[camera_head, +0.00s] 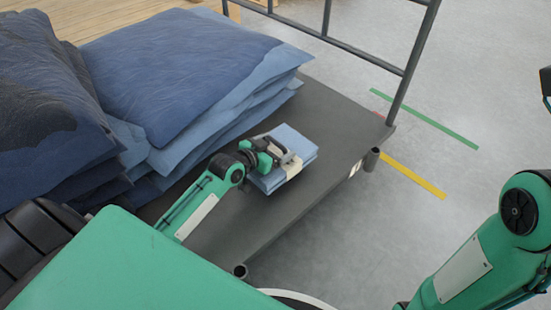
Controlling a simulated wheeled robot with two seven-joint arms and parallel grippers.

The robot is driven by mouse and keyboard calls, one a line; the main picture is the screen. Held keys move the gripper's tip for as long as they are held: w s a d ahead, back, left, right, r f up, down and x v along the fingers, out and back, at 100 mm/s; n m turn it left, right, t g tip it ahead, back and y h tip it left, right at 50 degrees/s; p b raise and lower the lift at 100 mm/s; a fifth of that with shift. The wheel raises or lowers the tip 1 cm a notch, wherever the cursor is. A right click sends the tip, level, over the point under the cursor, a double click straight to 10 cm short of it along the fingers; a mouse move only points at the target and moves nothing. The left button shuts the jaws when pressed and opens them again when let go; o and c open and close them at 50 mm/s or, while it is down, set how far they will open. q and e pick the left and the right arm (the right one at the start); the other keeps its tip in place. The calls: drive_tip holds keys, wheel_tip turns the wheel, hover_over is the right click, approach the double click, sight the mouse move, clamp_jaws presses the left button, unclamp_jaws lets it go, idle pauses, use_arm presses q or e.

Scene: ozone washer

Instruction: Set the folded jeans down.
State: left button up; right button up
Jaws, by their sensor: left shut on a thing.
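The folded jeans (298,143) are a small light-blue folded stack with a pale band around them. My left gripper (277,151) is shut on the folded jeans. The jeans are over the bare right part of the dark grey cart deck (335,113); I cannot tell whether they touch it.
Large stacks of dark and light blue jeans (180,70) fill the left of the cart. A grey metal rail (325,38) stands at the cart's far end. Bare deck lies around the folded jeans. Green (430,120) and yellow (412,175) floor strips lie beyond.

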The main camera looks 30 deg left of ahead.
use_arm(q)
wheel_tip(320, 180, down, 4)
drive_tip(key=shift+f+b, duration=0.1)
drive_tip(key=shift+b, duration=1.15)
drive_tip(key=shift+r, duration=0.2)
drive_tip(key=shift+f, duration=0.1)
drive_tip(key=o, duration=1.2)
drive_tip(key=shift+f, duration=0.1)
drive_tip(key=shift+c, duration=0.2)
